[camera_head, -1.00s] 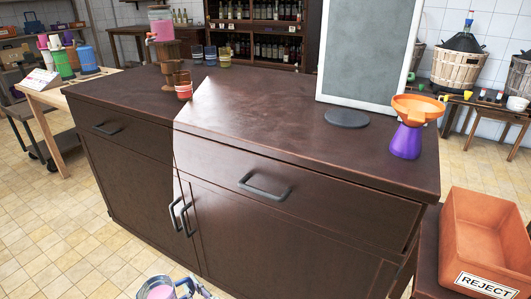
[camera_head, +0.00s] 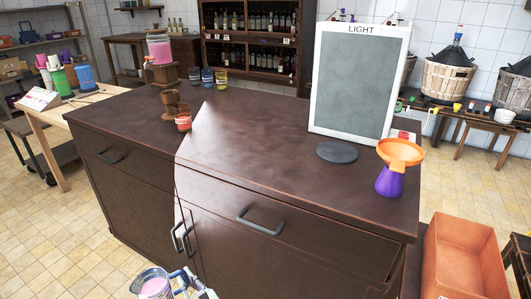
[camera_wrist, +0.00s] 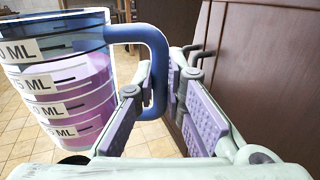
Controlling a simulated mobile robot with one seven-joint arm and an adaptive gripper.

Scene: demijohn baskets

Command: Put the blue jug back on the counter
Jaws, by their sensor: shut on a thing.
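The blue jug (camera_wrist: 60,85) has a blue handle, clear sides with ML marks and pink-purple liquid inside. In the wrist view my gripper (camera_wrist: 165,95) is shut on its handle, and the jug hangs to the left, roughly upright. In the head view the jug (camera_head: 154,284) and my gripper (camera_head: 190,287) show at the bottom edge, in front of the counter's doors and below its top; their lower parts are cut off. The counter (camera_head: 250,150) is dark brown, with a wide bare stretch of top.
On the counter stand a LIGHT panel (camera_head: 358,80) on a round base, a purple flask with an orange funnel (camera_head: 390,180), a small red cup (camera_head: 183,122), a wooden stand (camera_head: 172,104) and several small glasses (camera_head: 208,77). An orange bin (camera_head: 460,260) is at right.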

